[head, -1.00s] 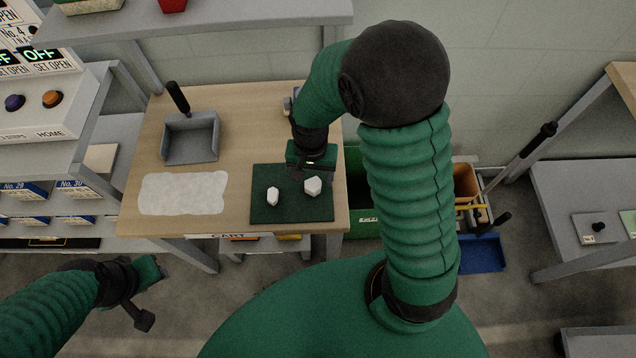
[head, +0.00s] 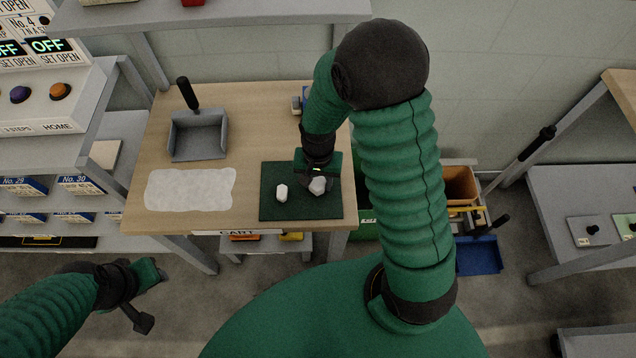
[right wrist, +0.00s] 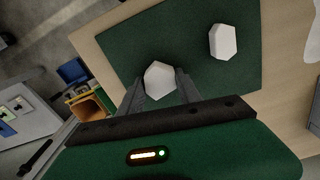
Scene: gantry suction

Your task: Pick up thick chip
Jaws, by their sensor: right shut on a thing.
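Two white faceted chips are at the dark green mat (head: 270,212) on the wooden table. The wider one, which I take as the thick chip (head: 318,186), is at the right and shows between the fingers in the right wrist view (right wrist: 159,78). My right gripper (head: 317,180) is shut on it, low over the mat; I cannot tell if the chip touches the mat. The narrower chip (head: 282,193) lies to its left, apart from the fingers, and also shows in the right wrist view (right wrist: 222,42). My left gripper (head: 150,274) hangs away from the table, its jaws unclear.
A grey dustpan-like scoop (head: 198,138) with a black handle stands at the table's back left. A pale patch (head: 190,190) lies left of the mat. A shelf (head: 225,14) overhangs the back. An orange bin (head: 459,185) and blue tray (head: 480,255) are right of the table.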

